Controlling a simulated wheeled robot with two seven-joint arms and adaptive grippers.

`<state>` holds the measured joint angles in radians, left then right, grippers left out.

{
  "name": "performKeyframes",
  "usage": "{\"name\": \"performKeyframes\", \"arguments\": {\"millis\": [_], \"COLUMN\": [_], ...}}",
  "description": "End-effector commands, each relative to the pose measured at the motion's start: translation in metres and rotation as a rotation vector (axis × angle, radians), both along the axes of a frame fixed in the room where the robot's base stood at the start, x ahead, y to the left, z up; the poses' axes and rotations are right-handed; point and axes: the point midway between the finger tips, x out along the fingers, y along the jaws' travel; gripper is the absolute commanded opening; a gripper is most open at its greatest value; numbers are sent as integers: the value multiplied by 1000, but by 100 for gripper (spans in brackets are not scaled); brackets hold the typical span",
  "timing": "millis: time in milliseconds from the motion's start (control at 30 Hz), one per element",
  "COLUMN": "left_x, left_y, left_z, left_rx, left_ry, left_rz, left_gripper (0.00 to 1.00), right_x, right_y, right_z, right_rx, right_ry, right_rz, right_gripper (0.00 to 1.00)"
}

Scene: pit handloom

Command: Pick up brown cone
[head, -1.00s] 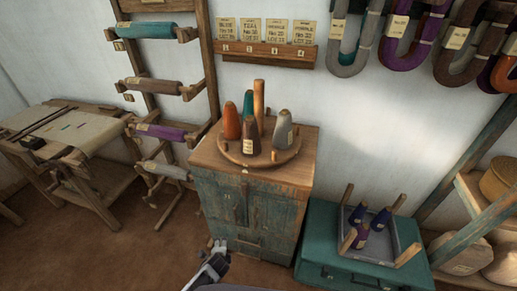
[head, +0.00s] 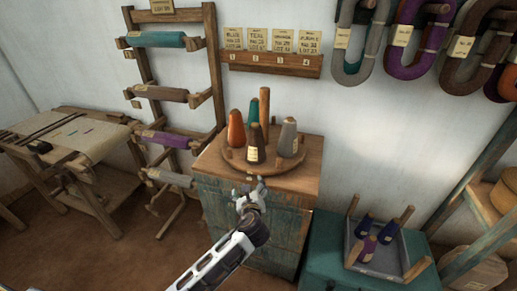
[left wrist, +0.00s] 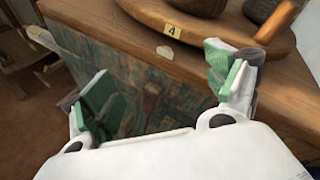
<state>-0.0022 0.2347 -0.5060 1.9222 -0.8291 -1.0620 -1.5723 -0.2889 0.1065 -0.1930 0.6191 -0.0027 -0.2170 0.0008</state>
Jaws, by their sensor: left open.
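The brown cone (head: 256,146) is dark with a pale label and stands upright at the front of a round wooden tray (head: 232,160) on the cabinet. My left gripper (head: 250,184) is open and empty, just in front of the cabinet's top edge and below the cone, not touching it. In the left wrist view its green-padded fingers (left wrist: 168,92) are spread apart, with the tray rim (left wrist: 150,14) and its "4" tag beyond them. A brown cone base (left wrist: 200,5) shows at the top there; its upper part is out of frame. My right gripper is not in view.
An orange cone (head: 236,128), a teal cone (head: 250,106) and a grey cone (head: 288,138) stand around a wooden post (head: 265,105) on the tray. A yarn rack (head: 215,65) is behind left. A teal chest (head: 325,245) is at the right.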

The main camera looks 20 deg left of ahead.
Motion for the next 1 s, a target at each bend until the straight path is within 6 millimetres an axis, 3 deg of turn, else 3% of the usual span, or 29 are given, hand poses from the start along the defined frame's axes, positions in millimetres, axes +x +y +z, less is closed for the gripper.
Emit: {"name": "performKeyframes", "arguments": {"millis": [200,433,600,1000], "left_x": [9,8,7,9], "left_y": [-10,-18,-20,-19], "left_z": [70,122,134,134], "left_rx": [282,503,558,560], "left_ry": [-76,-126,-136,-135], "left_rz": [-60,-74,-73,-72], "left_gripper": [87,87,87,87], "right_x": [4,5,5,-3], "right_y": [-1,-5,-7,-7], "right_z": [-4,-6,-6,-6], "right_rx": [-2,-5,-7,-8], "right_ry": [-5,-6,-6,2], "right_rz": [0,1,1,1], "right_gripper": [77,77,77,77]}}
